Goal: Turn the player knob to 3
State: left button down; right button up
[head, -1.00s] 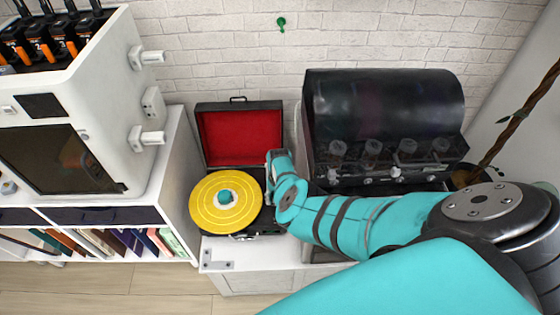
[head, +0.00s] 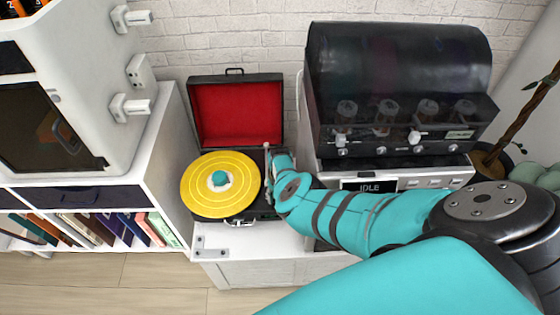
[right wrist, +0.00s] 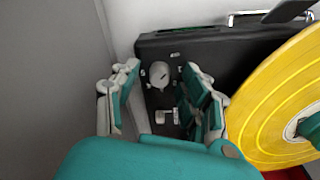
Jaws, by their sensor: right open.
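The player (head: 236,93) is a black suitcase turntable with its red-lined lid open and a yellow record (head: 203,196) on top. In the right wrist view, the pale round knob (right wrist: 160,75) sits on the player's black deck (right wrist: 207,52), beside the yellow record. Small white marks surround it, too small to read; its setting is unclear. My right gripper (right wrist: 160,100) is open, its two fingers on either side of the knob in that view, with no visible contact. In the head view the right gripper (head: 271,178) is at the player's right side, and the knob is hidden there. My left gripper is not in view.
A black machine (head: 395,75) with an IDLE display (head: 369,186) stands close on the right. A white cabinet machine (head: 70,60) and a bookshelf (head: 165,160) stand on the left. A white wall or panel (right wrist: 50,80) is close beside the gripper in the right wrist view.

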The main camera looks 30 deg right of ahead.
grip_shut()
dwell(0.3)
